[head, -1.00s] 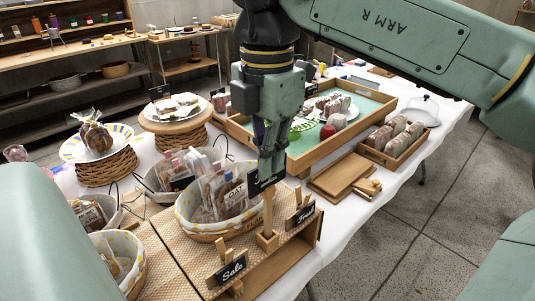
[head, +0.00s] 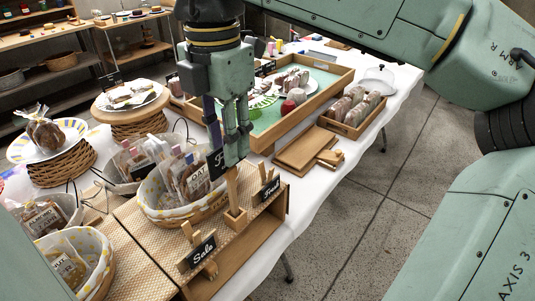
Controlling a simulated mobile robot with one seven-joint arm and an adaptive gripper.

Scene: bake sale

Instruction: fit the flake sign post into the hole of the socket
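The flake sign post has a black plate (head: 215,163) with white lettering, mostly hidden behind my gripper, and a wooden post (head: 232,188). The post looks near upright, its lower end at the small wooden socket (head: 236,218) on the front of the wooden stand. I cannot tell how deep it sits in the hole. My gripper (head: 236,150) points down at the top of the post, its fingers overlapping the right part of the plate. The view does not show clearly whether the fingers are clamped on it.
Two black signs, Sale (head: 202,250) and Fresh (head: 268,188), flank the socket. A lined basket of packaged goods (head: 181,218) stands just left. A wooden board (head: 300,152) and a tray of loaves (head: 350,112) lie to the right. Floor beyond the table's front edge is clear.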

